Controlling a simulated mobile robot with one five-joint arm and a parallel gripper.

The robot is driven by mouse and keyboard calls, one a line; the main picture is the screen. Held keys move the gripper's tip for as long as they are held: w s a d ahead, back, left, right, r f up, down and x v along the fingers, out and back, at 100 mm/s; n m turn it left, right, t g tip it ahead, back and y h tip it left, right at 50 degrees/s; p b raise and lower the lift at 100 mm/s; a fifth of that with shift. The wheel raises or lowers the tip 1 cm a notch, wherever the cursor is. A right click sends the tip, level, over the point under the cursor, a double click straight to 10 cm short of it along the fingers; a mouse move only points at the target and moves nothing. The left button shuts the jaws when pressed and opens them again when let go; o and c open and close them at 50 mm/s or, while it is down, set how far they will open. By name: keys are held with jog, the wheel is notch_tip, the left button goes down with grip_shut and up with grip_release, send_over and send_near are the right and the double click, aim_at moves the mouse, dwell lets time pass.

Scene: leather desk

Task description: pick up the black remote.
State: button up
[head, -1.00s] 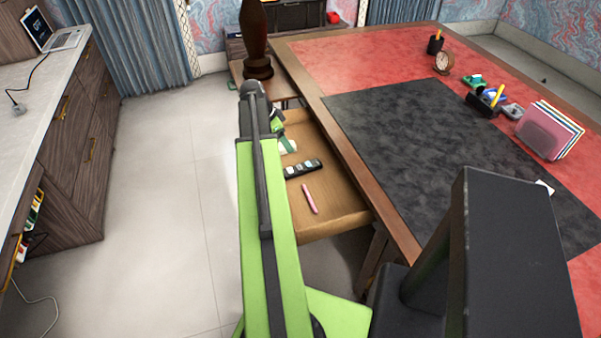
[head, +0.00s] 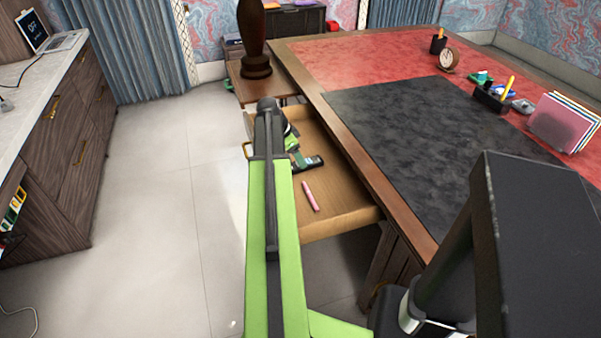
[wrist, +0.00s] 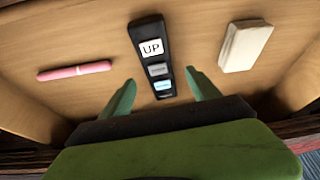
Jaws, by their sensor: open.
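The black remote (wrist: 151,52) lies in the open wooden drawer (wrist: 90,25), with a white "UP" label and small grey and pale-blue buttons. In the head view the remote (head: 313,162) is partly hidden by my gripper. My gripper (wrist: 160,77) is open, its two green fingers on either side of the remote's near end in the wrist view. A gap shows between each finger and the remote. I cannot tell how far above the drawer floor the fingertips are.
A pink pen (wrist: 74,71) lies left of the remote, and a cream block (wrist: 245,46) lies to its right. The drawer's near wall is close below my gripper in the wrist view. The desk (head: 350,150) edge runs along the drawer in the head view.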

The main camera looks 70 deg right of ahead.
jog(key=b+x, duration=0.2)
jog(key=x, duration=0.2)
jog(key=shift+b, duration=0.35)
jog(key=shift+r, duration=0.15)
grip_shut()
notch_tip(320, 180, up, 10)
jog(key=p, duration=1)
jog(key=shift+p, duration=0.3)
